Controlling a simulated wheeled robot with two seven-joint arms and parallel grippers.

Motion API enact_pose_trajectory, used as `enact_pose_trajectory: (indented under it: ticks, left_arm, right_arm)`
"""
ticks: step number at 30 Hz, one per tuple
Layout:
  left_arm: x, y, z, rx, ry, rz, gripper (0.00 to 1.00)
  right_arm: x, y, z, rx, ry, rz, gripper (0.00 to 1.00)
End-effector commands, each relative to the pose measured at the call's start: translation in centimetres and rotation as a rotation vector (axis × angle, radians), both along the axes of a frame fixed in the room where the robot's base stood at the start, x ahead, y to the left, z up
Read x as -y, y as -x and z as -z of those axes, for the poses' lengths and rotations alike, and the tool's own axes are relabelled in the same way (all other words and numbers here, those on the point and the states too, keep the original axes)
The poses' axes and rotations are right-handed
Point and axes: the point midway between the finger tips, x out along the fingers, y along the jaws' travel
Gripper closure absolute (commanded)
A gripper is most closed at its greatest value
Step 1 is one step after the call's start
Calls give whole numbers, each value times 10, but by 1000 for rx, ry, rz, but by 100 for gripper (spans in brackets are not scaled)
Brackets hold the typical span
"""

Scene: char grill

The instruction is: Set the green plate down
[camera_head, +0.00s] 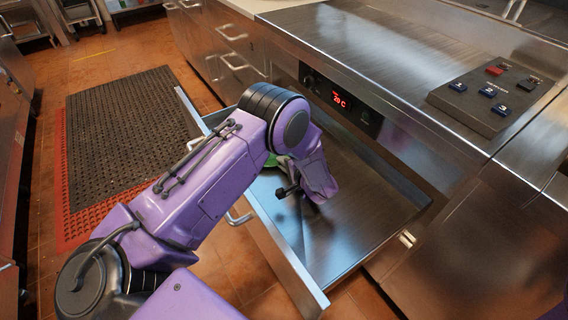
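My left arm reaches from the lower left over an open steel drawer. A green plate (270,161) shows only as a small green sliver behind my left wrist, at the drawer's far left part. The rest of it is hidden by my arm. My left gripper (287,190) points down inside the drawer area, close to the plate. Its fingers are mostly hidden, so I cannot tell whether they are on the plate's rim, or whether the plate touches the drawer floor. My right gripper is not in view.
The open drawer (345,225) has bare metal floor at its right and front. Above it is a steel counter (370,50) with a red display (340,99) and a button box (490,95). A dark mat (125,130) lies on the tiled floor at left.

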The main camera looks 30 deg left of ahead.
Motion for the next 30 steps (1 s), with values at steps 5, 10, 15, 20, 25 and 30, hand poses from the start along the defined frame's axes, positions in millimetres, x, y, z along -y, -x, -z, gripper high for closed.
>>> enact_pose_trajectory:
  ticks: [5,10,15,20,25,30]
  left_arm:
    - [0,0,0,0,0,0,85]
    - [4,1,-2,0,0,1,85]
    - [32,11,-17,1,0,5,85]
    - [67,27,-33,0,-1,4,85]
    - [94,38,-44,0,-1,2,85]
    - [103,42,-47,0,0,1,85]
  right_arm:
    - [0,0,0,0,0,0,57]
    - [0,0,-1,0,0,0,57]
    - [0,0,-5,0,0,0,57]
    - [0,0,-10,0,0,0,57]
    - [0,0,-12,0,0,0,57]
    - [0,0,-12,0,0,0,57]
